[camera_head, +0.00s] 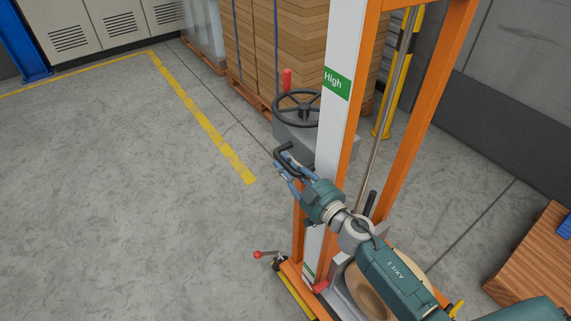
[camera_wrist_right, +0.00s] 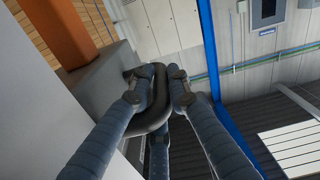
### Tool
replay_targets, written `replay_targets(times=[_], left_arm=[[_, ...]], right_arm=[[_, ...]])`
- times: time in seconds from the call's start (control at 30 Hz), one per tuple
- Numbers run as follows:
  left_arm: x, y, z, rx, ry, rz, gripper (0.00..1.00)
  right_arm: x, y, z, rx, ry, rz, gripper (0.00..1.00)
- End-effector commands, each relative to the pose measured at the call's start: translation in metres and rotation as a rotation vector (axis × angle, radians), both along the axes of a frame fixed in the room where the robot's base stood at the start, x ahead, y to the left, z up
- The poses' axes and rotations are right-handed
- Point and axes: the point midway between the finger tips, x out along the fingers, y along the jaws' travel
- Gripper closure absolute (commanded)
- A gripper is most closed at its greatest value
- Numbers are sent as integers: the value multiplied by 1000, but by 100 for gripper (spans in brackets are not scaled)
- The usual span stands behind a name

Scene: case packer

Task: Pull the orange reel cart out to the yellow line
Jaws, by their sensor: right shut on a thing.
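The orange reel cart (camera_head: 420,100) stands upright at the right of the head view, with orange posts, a white panel marked "High" and a tan reel (camera_head: 367,291) low down. A black bent handle (camera_head: 285,153) sticks out on its left side. My right gripper (camera_head: 287,170) is shut on this handle; in the wrist view its fingers (camera_wrist_right: 160,80) close around the black bar (camera_wrist_right: 157,112). The yellow line (camera_head: 205,115) is painted on the floor left of the cart, with a gap of bare floor between. My left gripper is not in view.
A black handwheel (camera_head: 304,108) with a red knob sits on a grey box by the cart. Stacked cardboard (camera_head: 275,45) on a pallet stands behind. A red-tipped lever (camera_head: 264,255) juts from the cart base. The left floor is clear.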

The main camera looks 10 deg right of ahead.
Motion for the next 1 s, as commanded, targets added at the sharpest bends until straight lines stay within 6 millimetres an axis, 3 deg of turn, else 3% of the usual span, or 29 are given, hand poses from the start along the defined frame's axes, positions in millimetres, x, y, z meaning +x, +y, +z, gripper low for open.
replay_targets(times=[0.1, 0.4, 0.43, 0.5, 0.83, 1.0], left_arm=[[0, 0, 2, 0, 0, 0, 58], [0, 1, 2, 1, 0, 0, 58], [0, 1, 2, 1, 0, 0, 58], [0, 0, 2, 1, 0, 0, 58], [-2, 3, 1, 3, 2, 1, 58], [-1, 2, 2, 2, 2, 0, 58]], right_arm=[[8, -18, 5, -10, -9, -13, 100], [10, -21, 7, -8, -14, -18, 100], [10, -20, 7, -9, -13, -17, 77], [9, -19, 7, -8, -13, -15, 66], [5, -19, 3, -7, -6, -12, 66], [-17, -28, 2, -8, -6, -11, 66]])
